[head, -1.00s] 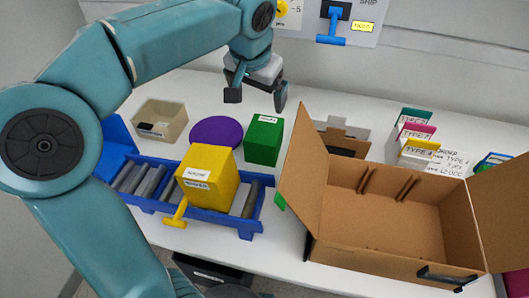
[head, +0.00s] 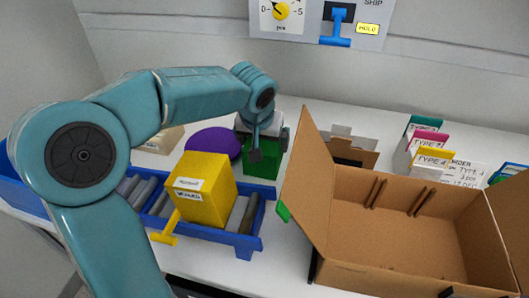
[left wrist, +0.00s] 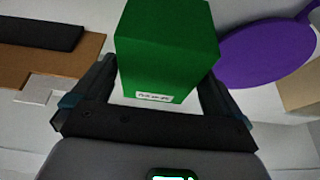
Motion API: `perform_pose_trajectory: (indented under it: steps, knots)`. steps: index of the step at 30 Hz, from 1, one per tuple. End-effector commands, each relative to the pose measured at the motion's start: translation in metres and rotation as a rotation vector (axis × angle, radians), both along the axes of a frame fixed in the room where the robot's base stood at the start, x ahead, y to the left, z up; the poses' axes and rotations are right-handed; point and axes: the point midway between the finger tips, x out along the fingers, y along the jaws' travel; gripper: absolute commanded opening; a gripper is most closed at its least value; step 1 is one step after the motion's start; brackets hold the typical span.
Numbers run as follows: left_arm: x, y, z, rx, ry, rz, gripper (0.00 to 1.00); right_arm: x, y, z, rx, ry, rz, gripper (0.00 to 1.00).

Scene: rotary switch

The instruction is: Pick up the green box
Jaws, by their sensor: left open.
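The green box (head: 262,166) stands on the white table behind the roller tray, partly hidden by my left gripper. My left gripper (head: 270,146) is over it, pointing down, with its fingers open on either side of the box's upper part. In the left wrist view the green box (left wrist: 166,48), with a small white label, shows between the open fingers of the left gripper (left wrist: 152,92). Small gaps seem to show beside the box; whether a finger touches it I cannot tell. My right gripper is not in view.
A yellow box (head: 205,188) sits on the blue roller tray (head: 245,240) in front. A purple disc (head: 213,142) lies left of the green box. An open cardboard box (head: 390,245) stands close on the right, its flap near the green box. A wall panel (head: 318,22) is behind.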

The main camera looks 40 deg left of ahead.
Motion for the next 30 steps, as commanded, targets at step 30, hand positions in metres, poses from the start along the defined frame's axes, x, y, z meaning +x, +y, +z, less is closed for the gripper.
perform_pose_trajectory:
  steps: [30]
  knots:
    - [0.017, 0.01, -0.05, -0.001, 0.002, 0.0, 1.0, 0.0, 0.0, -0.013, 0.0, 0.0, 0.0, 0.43]
